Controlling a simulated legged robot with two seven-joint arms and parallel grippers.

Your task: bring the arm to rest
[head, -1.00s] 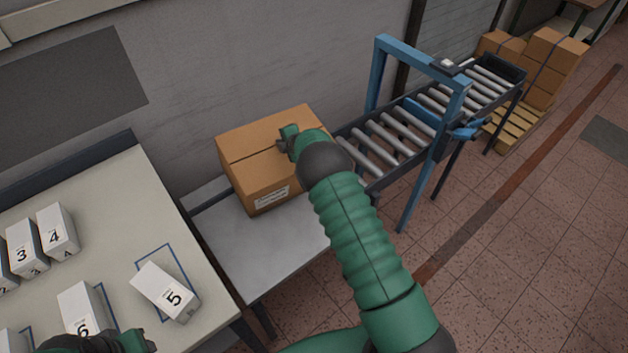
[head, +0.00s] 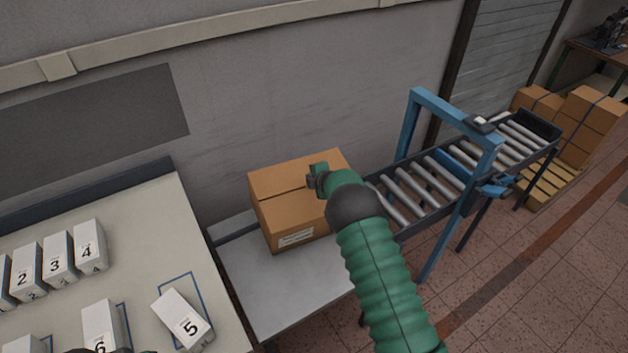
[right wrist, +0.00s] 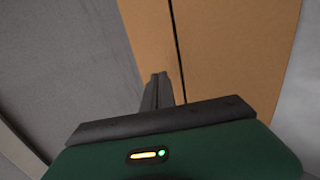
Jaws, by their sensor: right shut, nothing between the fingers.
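My right arm reaches up from the lower right in the head view. Its gripper (head: 316,182) is in front of or over the closed brown cardboard box (head: 285,215). The right wrist view shows the fingers (right wrist: 158,88) shut together with nothing between them. Behind them is the box top with its dark seam (right wrist: 181,50). I cannot tell how far the gripper is above the box. Only a dark sliver at the bottom edge of the head view may be my left gripper, and its jaws are hidden.
A pale table (head: 150,235) at left bears several numbered white boxes, with box 5 (head: 183,318) tilted near its right edge. The cardboard box stands on a grey bench (head: 275,290). A roller conveyor (head: 430,190) with a blue frame (head: 408,130) adjoins at right.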

